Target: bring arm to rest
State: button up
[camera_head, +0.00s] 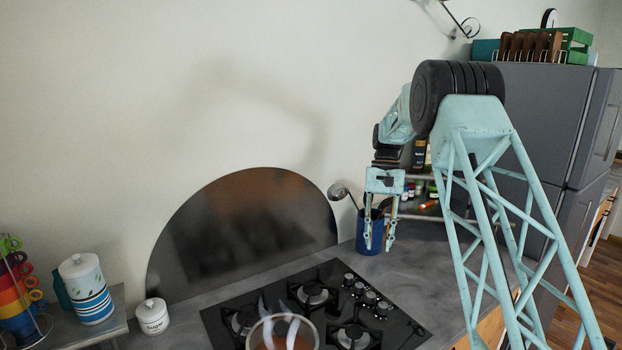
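My arm, a pale teal lattice link with a black ribbed joint, rises at the right and bends down over the counter. My gripper (379,246) hangs at its end, pointing down, with its two fingers apart and nothing seen held between them. It is in front of a blue utensil pot (361,236) that holds a ladle (340,192) and darker utensils. The fingers overlap the pot in this view, so I cannot tell how far apart they are in depth.
A black gas hob (390,326) with a glass pan (306,336) lies below, before a dark round splashback (240,225). A white sugar jar (152,316), striped canister (88,290) and stacked coloured cups (17,287) stand left. A spice rack (426,206) and grey fridge (540,110) are right.

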jog(key=s+r+n+t+b, duration=0.1)
jog(key=s+r+t+b, duration=0.1)
jog(key=s+r, duration=1.05)
jog(key=s+r+t+b, duration=0.2)
jog(key=s+r, duration=0.7)
jog(key=s, duration=0.6)
jog(key=s+f+t+b, duration=0.1)
jog(key=s+f, duration=0.2)
jog(key=s, duration=1.4)
jog(key=s+a+f+n+t+b, duration=0.1)
jog(key=s+f+t+b, duration=0.1)
jog(key=s, duration=1.5)
jog(key=shift+f+h, duration=0.4)
jog(key=shift+f, duration=0.5)
